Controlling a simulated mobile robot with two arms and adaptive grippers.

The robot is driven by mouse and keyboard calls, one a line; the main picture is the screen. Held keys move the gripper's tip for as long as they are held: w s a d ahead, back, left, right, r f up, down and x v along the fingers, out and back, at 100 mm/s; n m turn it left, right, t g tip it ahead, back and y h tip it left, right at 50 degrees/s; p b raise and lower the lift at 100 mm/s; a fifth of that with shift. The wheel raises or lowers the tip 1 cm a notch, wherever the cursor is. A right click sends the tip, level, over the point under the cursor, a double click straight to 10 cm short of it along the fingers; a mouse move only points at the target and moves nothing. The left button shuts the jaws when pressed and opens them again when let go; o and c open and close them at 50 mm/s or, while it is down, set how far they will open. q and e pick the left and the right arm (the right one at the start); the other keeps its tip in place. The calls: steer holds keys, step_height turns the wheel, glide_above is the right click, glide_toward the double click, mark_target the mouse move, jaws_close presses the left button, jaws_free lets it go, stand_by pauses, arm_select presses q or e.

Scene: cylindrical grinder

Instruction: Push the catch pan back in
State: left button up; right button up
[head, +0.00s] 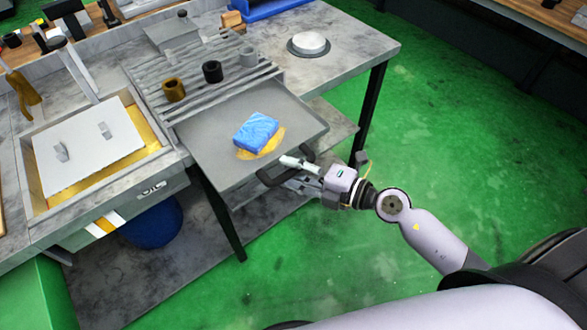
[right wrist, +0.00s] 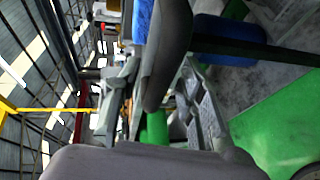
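The catch pan (head: 205,150) is a flat grey tray pulled out from under a slatted rack, sticking out past the bench's front. A blue sponge (head: 256,132) lies in it on a yellow patch. A dark handle (head: 270,178) is on its front edge; it also shows as a thick dark bar in the right wrist view (right wrist: 166,60). My right gripper (head: 300,175) is at the handle, its fingers apart on either side of the bar. Whether they touch it is unclear. My left gripper is not in view.
Several small cylinders, one black (head: 212,71), stand on the slatted rack (head: 190,75). A shallow box with a grey plate (head: 90,150) is left of the pan. A blue bin (head: 152,225) sits below. Green floor (head: 330,240) is open in front and right.

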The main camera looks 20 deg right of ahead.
jaws_close()
stand_by(0.7)
